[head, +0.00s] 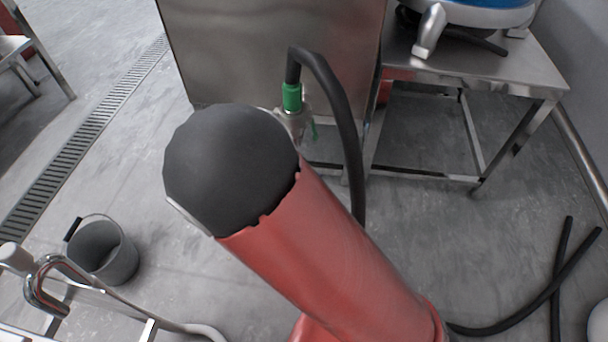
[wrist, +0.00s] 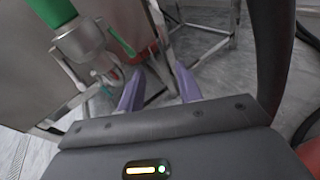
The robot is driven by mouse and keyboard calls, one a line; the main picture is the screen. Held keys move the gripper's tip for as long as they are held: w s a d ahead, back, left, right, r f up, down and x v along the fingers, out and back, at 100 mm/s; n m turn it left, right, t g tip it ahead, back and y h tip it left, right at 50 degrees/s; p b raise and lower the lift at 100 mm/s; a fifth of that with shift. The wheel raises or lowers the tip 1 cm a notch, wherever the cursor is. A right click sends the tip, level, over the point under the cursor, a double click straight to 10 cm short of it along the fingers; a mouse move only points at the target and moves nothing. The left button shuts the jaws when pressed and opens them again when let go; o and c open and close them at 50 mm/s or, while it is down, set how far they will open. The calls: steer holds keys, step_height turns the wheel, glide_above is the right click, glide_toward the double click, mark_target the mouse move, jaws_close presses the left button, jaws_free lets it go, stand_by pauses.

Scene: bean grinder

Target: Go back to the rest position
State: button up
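My gripper (wrist: 158,72) shows in the wrist view with its two purple fingers apart and nothing between them. In the head view my own red and black arm hides it. A metal valve (wrist: 82,45) with a green collar (wrist: 50,10) is just left of and beyond the fingers in the wrist view. In the head view the green collar (head: 292,97) sits on a black hose (head: 345,110) in front of a steel cabinet (head: 270,45). I cannot tell the exact gap between the fingers and the valve.
A steel table (head: 510,75) with a blue and silver machine (head: 480,12) stands at the right. A grey bucket (head: 103,252) is on the floor at the lower left, near a chrome rail (head: 45,285). Black hoses (head: 545,290) lie on the floor at the lower right.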

steer(key=shift+d, duration=0.1)
steer(key=s+d+r+m+g, duration=0.3)
steer(key=d+m+g, duration=0.2)
steer(key=d+m, duration=0.25)
steer(key=s+d+r+m+g, duration=0.2)
steer(key=d+r+m+g, duration=0.25)
steer(key=d+m, duration=0.3)
steer(key=s+d+r+m+t+y+p, duration=0.1)
steer(key=s+d+r+m+y, duration=0.2)
steer(key=s+r+m+y, duration=0.5)
step_height(320, 180, up, 3)
steer(key=s+m, duration=0.1)
steer(key=m, duration=0.4)
steer(key=shift+s+d+f+t+y, duration=0.2)
steer(key=shift+s+d+t+y, duration=0.05)
steer(key=shift+d+t+y, duration=0.15)
